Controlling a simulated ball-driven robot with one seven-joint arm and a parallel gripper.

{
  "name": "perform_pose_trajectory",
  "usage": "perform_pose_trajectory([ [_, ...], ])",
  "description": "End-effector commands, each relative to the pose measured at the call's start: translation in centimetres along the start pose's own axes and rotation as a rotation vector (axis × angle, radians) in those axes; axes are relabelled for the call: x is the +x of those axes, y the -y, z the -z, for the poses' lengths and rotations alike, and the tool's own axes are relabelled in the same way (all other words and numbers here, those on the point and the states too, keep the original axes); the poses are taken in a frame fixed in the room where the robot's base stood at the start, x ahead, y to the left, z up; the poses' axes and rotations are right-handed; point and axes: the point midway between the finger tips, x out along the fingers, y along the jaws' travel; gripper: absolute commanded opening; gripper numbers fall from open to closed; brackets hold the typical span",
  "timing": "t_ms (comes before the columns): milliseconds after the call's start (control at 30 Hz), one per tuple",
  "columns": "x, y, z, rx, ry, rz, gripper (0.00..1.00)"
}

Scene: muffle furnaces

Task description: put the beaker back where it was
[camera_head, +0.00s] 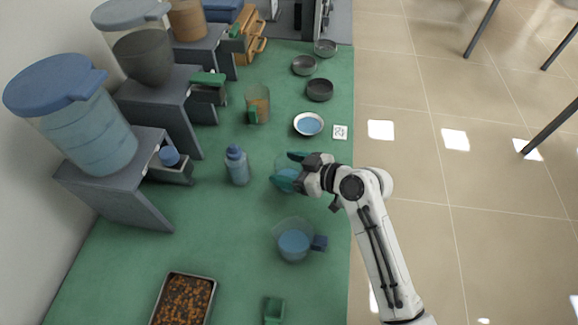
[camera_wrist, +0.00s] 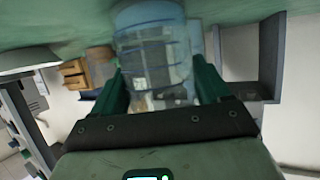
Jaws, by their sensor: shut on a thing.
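My gripper (camera_head: 288,172) is at the right part of the green bench top, its green fingers shut on a clear beaker. The beaker (camera_head: 283,166) shows bluish between and around the fingers in the head view, partly hidden by them. In the wrist view the beaker (camera_wrist: 155,50) stands out as a see-through cylinder with blue bands, between the two green fingers of my gripper (camera_wrist: 160,85). I cannot tell whether its base touches the bench.
A clear jug with a blue handle (camera_head: 294,243) stands in front of my gripper. A blue-capped bottle (camera_head: 238,168) is to its left; a bowl of blue liquid (camera_head: 308,124) is behind. Dispensers line the left wall. A tray of brown pieces (camera_head: 184,299) lies at the front.

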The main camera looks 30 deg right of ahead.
Motion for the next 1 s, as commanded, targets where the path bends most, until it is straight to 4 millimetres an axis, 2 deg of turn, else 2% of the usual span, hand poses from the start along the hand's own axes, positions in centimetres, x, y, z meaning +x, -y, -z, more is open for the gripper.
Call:
perform_pose_trajectory([
  [67,0.1,0.0,-0.3,0.000,-0.001,0.000,0.19],
  [100,0.1,0.0,-0.2,0.000,0.000,0.000,0.78],
  [333,0.1,0.0,-0.2,0.000,0.000,0.000,1.00],
  [667,-0.1,0.0,0.3,0.000,0.000,0.000,1.00],
  [767,-1.3,-0.1,-0.1,0.001,-0.001,-0.002,1.00],
  [1000,-6.2,-0.1,-0.1,0.001,-0.001,-0.003,1.00],
])
